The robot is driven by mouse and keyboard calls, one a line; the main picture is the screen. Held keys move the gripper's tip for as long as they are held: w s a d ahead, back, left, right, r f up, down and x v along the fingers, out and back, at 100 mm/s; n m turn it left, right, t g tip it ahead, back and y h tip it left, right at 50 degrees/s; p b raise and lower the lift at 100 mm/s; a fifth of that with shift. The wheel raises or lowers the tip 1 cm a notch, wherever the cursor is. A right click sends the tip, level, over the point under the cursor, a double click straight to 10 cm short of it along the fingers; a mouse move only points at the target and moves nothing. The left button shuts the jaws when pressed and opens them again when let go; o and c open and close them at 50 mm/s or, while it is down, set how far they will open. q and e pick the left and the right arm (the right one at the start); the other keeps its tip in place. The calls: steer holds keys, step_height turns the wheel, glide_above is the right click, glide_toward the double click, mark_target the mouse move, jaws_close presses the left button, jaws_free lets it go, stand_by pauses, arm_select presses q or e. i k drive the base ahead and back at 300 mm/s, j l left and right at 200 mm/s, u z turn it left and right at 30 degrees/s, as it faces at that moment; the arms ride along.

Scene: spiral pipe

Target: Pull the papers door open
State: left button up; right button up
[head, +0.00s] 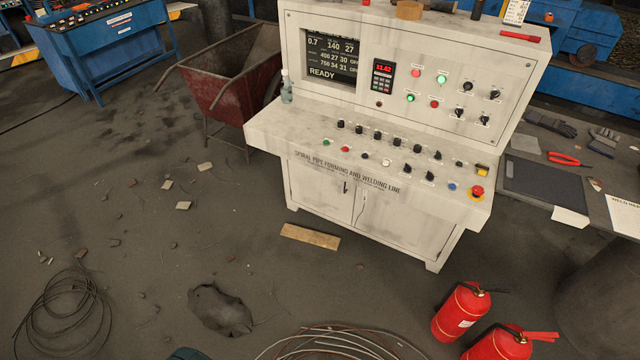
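A pale grey control console (375,130) stands in the middle of the head view. Its lower cabinet has two doors side by side, a left door (318,190) and a right door (405,218). Both look shut. A small dark handle (346,187) sits near the left door's inner edge. I cannot read any label that tells which is the papers door. The lettering above the doors reads as a spiral pipe forming and welding line. Neither of my grippers is in view.
A wooden board (310,236) lies on the floor before the doors. Fire extinguishers (461,312) stand at the lower right. Coiled cable (65,310), a dark rag or patch (220,309) and rubble lie on the floor. A red wheelbarrow (225,85) stands left of the console.

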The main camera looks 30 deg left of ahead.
mark_target(331, 196)
steer(key=i+j, duration=0.75)
steer(key=j, duration=0.25)
